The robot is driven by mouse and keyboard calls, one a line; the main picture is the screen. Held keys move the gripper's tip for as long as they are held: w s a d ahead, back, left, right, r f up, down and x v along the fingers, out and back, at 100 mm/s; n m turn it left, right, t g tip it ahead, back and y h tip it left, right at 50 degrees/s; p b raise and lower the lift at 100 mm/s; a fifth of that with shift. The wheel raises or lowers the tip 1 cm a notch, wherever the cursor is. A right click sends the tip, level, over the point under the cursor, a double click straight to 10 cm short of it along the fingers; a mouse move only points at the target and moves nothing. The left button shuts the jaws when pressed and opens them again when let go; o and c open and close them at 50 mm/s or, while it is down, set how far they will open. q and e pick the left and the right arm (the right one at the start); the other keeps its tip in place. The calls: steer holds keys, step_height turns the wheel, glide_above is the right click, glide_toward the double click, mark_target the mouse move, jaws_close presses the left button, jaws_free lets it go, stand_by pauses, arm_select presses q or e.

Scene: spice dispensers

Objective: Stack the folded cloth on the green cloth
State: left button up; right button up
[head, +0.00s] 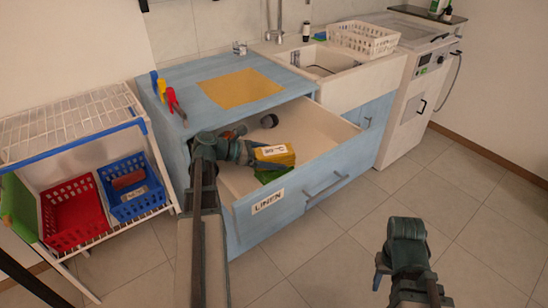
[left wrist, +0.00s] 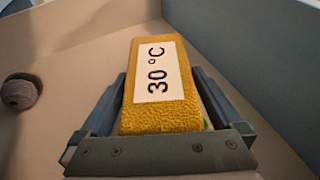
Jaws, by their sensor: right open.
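The folded cloth (head: 275,153) is a thick yellow block with a white label. In the left wrist view the label on the cloth (left wrist: 163,115) reads "30 °C". The green cloth (head: 272,174) lies in the open drawer just below and beside the yellow one, mostly hidden; a sliver of green shows at the yellow cloth's lower right in the left wrist view. My left gripper (head: 258,155) is over the drawer, its fingers along both sides of the folded cloth and closed on it. My right gripper (head: 384,262) is open and empty, low over the floor.
The drawer's front (head: 300,200) carries a "LINEN" label and a handle. Rolled dark items (head: 269,121) lie at its back left. A yellow mat (head: 240,88) lies on the counter. Red (head: 70,212) and blue (head: 133,190) baskets stand on the left rack. The drawer's right part is clear.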

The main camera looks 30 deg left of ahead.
mark_target(258, 153)
arm_select(q)
steer(key=shift+r, duration=0.2)
steer(key=p+v, duration=0.4)
steer(key=v, duration=0.6)
steer(key=shift+r, duration=0.15)
steer(key=shift+p+v, duration=0.45)
steer(key=shift+v, duration=0.5)
